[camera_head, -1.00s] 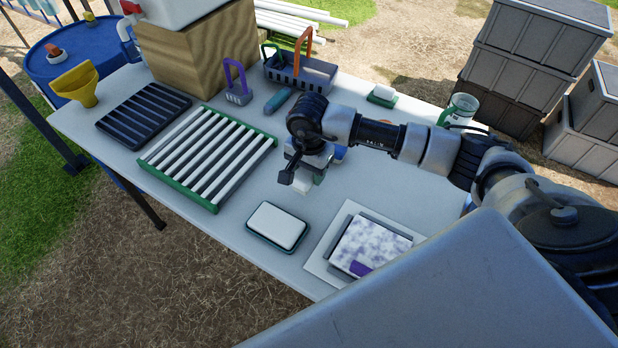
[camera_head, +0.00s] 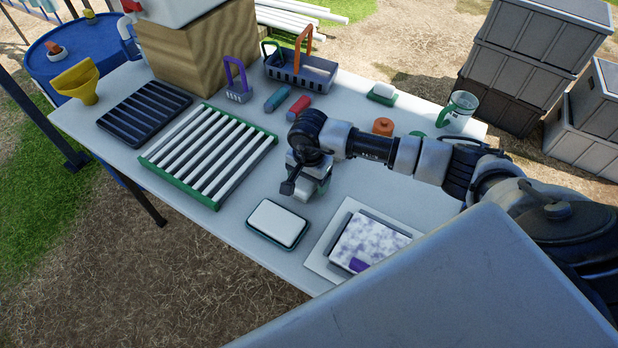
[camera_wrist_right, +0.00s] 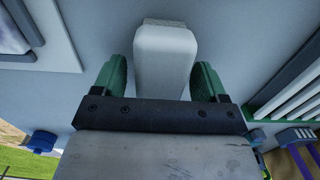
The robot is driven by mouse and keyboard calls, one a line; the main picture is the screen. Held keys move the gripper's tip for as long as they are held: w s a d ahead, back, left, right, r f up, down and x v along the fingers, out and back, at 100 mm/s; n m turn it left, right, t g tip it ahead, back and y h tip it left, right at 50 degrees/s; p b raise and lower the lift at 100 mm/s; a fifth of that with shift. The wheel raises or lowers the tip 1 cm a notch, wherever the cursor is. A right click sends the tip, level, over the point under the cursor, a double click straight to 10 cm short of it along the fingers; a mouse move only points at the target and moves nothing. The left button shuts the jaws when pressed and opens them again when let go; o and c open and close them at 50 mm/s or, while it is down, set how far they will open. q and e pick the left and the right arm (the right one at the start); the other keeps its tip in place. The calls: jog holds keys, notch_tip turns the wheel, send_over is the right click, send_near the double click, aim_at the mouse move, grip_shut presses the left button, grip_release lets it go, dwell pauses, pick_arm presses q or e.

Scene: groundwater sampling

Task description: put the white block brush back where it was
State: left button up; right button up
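My right gripper (camera_head: 308,182) is over the middle of the table, pointing down. In the right wrist view, the white block brush (camera_wrist_right: 166,62), with a grey far end, sits between its green fingers. My left gripper is not in view.
A white block in a dark tray (camera_head: 252,233) lies just in front of the gripper. A marbled block (camera_head: 370,240) lies at right, a green-framed rack (camera_head: 215,205) at left. A red marker-like item (camera_head: 298,107), orange knob (camera_head: 383,126) and mug (camera_head: 459,108) stand behind.

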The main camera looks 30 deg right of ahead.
jog(key=shift+r+p, duration=0.3)
jog(key=shift+r, duration=0.35)
notch_tip(320, 180, up, 11)
jog(key=b, duration=0.2)
jog(key=shift+d, duration=0.1)
